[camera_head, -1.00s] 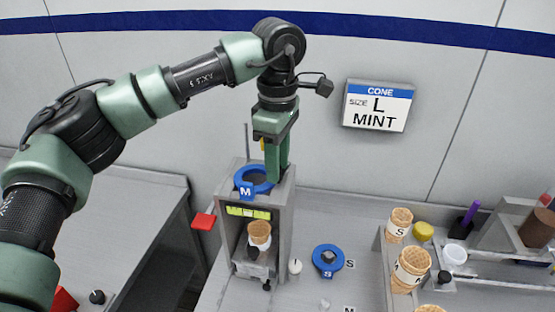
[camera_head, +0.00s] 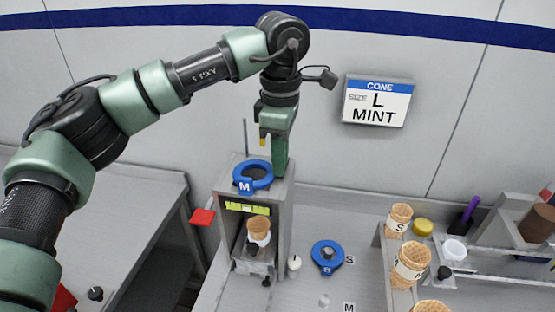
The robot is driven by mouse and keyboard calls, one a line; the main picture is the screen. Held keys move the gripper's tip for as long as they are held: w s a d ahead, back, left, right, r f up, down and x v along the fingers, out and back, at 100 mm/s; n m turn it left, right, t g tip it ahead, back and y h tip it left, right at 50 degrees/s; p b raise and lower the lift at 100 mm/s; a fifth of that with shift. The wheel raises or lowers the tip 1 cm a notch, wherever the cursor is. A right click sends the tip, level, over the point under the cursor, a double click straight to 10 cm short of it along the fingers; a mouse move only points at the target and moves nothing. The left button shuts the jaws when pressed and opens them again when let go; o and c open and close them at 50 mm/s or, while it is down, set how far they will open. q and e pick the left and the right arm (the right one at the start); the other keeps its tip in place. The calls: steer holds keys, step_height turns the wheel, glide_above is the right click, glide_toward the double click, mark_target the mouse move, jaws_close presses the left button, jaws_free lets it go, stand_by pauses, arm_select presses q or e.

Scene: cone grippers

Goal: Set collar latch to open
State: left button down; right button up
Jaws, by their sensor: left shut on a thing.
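A grey dispenser stand (camera_head: 283,215) stands on the bench, with a blue ring-shaped collar (camera_head: 252,186) marked M on its top. My left gripper (camera_head: 278,160) points down at the back right of the collar. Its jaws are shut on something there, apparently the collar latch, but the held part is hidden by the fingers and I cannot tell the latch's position. A waffle cone (camera_head: 259,227) stands upright inside the stand, below a yellow-green strip (camera_head: 247,209). My right gripper is not in view.
A red flag-like tab (camera_head: 202,217) sticks out left of the stand. A second blue collar (camera_head: 327,257) marked S lies on the bench at right. Cones (camera_head: 409,262) stand in a rack farther right. A wall sign (camera_head: 377,102) reads CONE, SIZE L, MINT.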

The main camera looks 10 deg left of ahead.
arm_select(q)
steer(key=d+n+b, duration=0.1)
steer(key=n, duration=0.1)
steer(key=shift+w+d+n, duration=0.1)
steer(key=shift+n, duration=0.3)
steer(key=shift+w+d+r+n+b, duration=0.1)
steer(key=shift+w+d+n, duration=0.4)
steer(key=shift+n, duration=1.05)
steer(key=shift+w+d+f+n+b, duration=0.15)
steer(key=shift+w+d+n, duration=0.35)
steer(key=shift+n, duration=1.1)
steer(key=shift+w+d+r+n+b, duration=0.2)
steer(key=shift+d+n, duration=0.5)
steer(key=shift+n, duration=0.85)
steer(key=shift+w, duration=0.1)
steer(key=c, duration=1.4)
jaws_free()
